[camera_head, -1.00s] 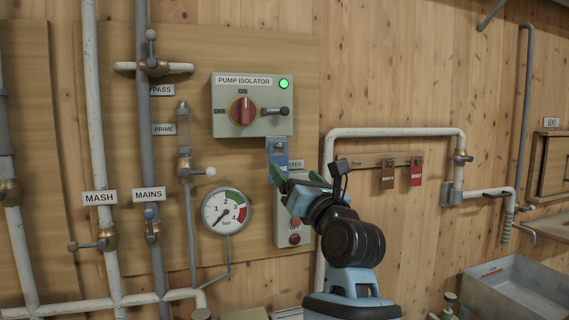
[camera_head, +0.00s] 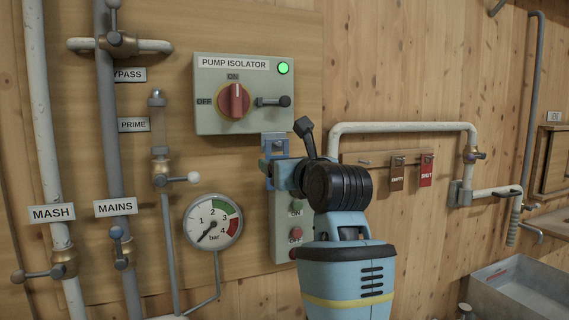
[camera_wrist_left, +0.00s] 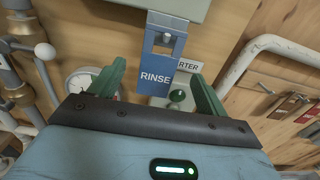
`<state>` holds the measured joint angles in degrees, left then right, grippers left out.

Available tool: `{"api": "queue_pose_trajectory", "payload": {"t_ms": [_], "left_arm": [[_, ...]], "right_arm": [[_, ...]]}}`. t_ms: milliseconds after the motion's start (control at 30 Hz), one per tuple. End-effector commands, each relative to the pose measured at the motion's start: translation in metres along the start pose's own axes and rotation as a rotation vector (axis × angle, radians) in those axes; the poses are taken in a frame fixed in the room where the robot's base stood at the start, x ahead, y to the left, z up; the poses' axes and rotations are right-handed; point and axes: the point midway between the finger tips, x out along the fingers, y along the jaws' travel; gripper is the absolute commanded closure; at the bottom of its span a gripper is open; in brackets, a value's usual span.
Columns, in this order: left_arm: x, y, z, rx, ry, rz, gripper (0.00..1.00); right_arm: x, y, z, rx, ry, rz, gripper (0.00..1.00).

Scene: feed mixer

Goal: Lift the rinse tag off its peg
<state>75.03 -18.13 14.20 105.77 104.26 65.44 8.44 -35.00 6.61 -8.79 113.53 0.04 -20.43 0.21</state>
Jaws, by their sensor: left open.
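The blue rinse tag (camera_head: 275,139) hangs on the wall just below the pump isolator box. In the left wrist view the tag (camera_wrist_left: 157,78) reads RINSE, and its peg (camera_wrist_left: 166,39) shows in the opening near its top. My left gripper (camera_wrist_left: 158,76) is open, with one green finger on each side of the tag's lower part; contact cannot be told. In the head view my left gripper (camera_head: 267,172) and wrist cover most of the tag's lower part. My right gripper is not in view.
The pump isolator box (camera_head: 242,94) sits directly above the tag, and the starter box (camera_head: 286,225) lies below and behind. A pressure gauge (camera_head: 213,222) is at the left. A white pipe (camera_head: 400,128), a brown tag (camera_head: 397,174) and a red tag (camera_head: 426,171) are at the right.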

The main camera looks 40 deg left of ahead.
Motion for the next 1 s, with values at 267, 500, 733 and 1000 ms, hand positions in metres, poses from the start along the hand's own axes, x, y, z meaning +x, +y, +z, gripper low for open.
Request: {"api": "queue_pose_trajectory", "payload": {"t_ms": [267, 500, 733, 1000], "left_arm": [[0.016, 0.001, 0.002, 0.000, -0.003, 0.001, 0.24], [0.051, 0.002, 0.003, 0.000, -0.004, 0.002, 0.24], [0.073, 0.001, 0.002, 0.000, -0.003, 0.000, 0.24], [0.078, 0.000, 0.001, -0.001, -0.002, 0.000, 0.24]], "right_arm": [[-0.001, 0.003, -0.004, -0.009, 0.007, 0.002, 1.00], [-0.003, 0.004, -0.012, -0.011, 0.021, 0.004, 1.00], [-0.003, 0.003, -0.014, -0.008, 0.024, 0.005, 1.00], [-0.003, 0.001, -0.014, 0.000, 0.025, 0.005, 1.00]]}}
